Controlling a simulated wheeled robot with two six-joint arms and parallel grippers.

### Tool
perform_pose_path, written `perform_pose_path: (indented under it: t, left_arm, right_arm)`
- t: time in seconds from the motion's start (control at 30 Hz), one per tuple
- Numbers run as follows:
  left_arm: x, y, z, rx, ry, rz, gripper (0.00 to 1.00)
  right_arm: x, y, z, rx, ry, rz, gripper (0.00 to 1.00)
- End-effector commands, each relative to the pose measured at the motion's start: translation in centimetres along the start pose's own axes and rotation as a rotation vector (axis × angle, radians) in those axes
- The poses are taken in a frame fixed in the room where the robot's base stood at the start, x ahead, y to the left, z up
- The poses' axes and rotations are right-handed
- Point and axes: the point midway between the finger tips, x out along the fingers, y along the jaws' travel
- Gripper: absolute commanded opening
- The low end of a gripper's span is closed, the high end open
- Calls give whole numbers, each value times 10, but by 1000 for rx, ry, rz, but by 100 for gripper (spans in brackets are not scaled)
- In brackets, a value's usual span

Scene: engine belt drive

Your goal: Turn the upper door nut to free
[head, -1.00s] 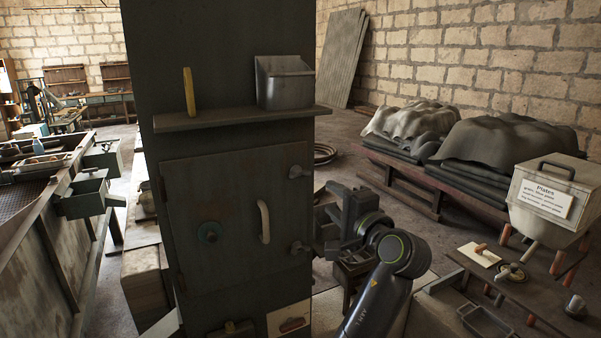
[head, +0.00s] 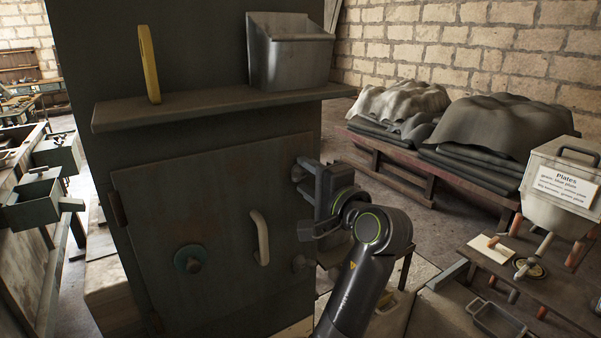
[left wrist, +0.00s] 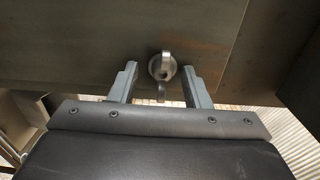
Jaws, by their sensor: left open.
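The dark cabinet door (head: 160,200) is closed and has a pale handle (head: 262,238). In the head view my left gripper (head: 308,178) is at the door's upper right edge and hides the upper nut. In the left wrist view a metal wing nut (left wrist: 162,67) appears between the two open fingers of my left gripper (left wrist: 160,80), with a gap on each side. Its wings stand roughly vertical in that picture. My right gripper is not in view.
A shelf (head: 200,108) juts out above the door, holding a yellow bar (head: 149,65) and a metal bin (head: 288,55). A round green knob (head: 190,258) is on the door. A low table (head: 545,290) and a "Plates" box (head: 560,190) stand at right.

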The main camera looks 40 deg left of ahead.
Motion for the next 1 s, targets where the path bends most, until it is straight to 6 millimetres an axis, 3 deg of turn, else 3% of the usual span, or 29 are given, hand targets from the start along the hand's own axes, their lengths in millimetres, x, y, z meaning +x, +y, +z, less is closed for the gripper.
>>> perform_pose_path:
  t: [0.4, 0.73, 1.0]
  left_arm:
    - [-1, 0, 2, -1, -2, 0, 43]
    - [-1, 0, 2, 0, -2, 0, 0]
    - [-1, 0, 2, -23, -2, 0, 0]
  right_arm:
    - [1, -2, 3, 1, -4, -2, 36]
    - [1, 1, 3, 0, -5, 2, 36]
    - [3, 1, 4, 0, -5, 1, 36]
